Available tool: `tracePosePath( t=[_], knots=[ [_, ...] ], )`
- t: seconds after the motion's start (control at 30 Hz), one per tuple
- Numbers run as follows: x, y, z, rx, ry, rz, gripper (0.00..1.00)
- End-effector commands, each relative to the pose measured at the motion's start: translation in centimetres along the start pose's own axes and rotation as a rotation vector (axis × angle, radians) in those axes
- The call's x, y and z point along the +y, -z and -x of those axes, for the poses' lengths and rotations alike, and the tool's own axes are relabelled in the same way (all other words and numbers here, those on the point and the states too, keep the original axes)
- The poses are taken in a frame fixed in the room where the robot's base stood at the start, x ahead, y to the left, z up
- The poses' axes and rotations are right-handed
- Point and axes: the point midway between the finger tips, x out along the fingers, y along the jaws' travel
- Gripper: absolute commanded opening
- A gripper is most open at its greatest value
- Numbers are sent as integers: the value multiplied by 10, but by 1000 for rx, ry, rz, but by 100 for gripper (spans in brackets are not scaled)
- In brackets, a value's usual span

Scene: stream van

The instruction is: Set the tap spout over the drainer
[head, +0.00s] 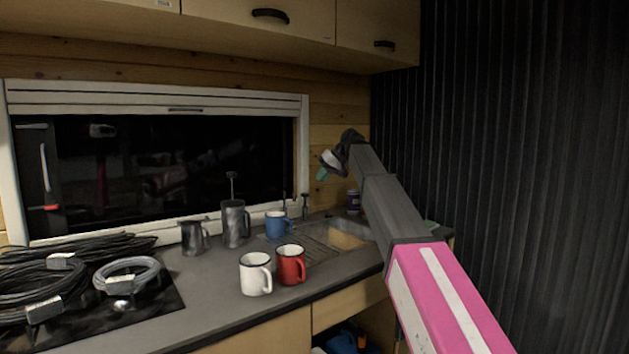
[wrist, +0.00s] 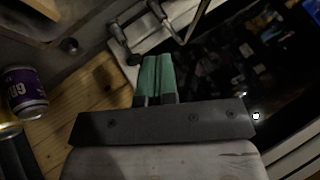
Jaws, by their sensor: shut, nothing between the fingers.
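A slim dark tap (head: 305,203) stands at the back of the counter behind the sink (head: 350,236); I cannot make out its spout direction. The ribbed drainer (head: 318,254) lies just left of the basin, partly behind the mugs. My gripper (head: 322,174) is in the air above and to the right of the tap, near the window's right end. In the wrist view its green fingers (wrist: 158,62) are together and empty. Dark metal fittings (wrist: 120,34) lie beyond the fingertips beside the window frame; I cannot tell whether any is the tap.
A blue mug (head: 278,225) stands at the drainer's left; red (head: 291,265) and white (head: 255,274) mugs stand in front. A purple can (head: 353,202) stands behind the sink and shows in the wrist view (wrist: 25,92). Metal jugs (head: 235,224) and cable coils (head: 45,285) are left.

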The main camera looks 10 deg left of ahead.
Motion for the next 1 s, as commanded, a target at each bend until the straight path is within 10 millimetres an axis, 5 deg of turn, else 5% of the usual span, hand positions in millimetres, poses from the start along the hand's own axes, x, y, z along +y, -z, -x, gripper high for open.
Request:
tracePosePath(
  t=[0.47, 0.7, 1.0],
  knots=[
    [0, 0, -88, -1, 1, 0, 0],
    [-30, 3, -94, -1, 0, 0, 0],
    [-38, 4, -97, -1, 0, 0, 0]
  ],
)
